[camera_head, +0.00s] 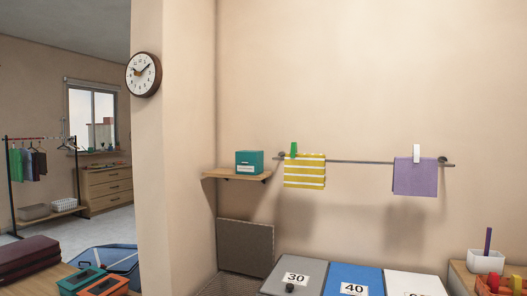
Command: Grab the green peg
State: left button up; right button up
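The green peg (293,149) is small and upright. It sits on the wall rail (360,161) at the top left corner of a yellow and white striped cloth (304,172). A white peg (416,153) sits on the same rail over a purple cloth (415,177) to the right. Neither of my grippers shows in the head view.
A wooden shelf (228,175) with a teal box (249,162) is left of the rail. Below stand bins with labels 30 (294,278) and 40 (353,289). A white cup (486,261) stands at the lower right. A wall corner (172,180) juts out at left.

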aim_at(294, 145)
jog(key=u, duration=0.75)
jog(key=i, duration=1.45)
jog(key=z, duration=0.25)
jog(key=i, duration=1.15)
jog(key=z, duration=1.3)
jog(key=i, duration=0.2)
jog(key=z, duration=0.05)
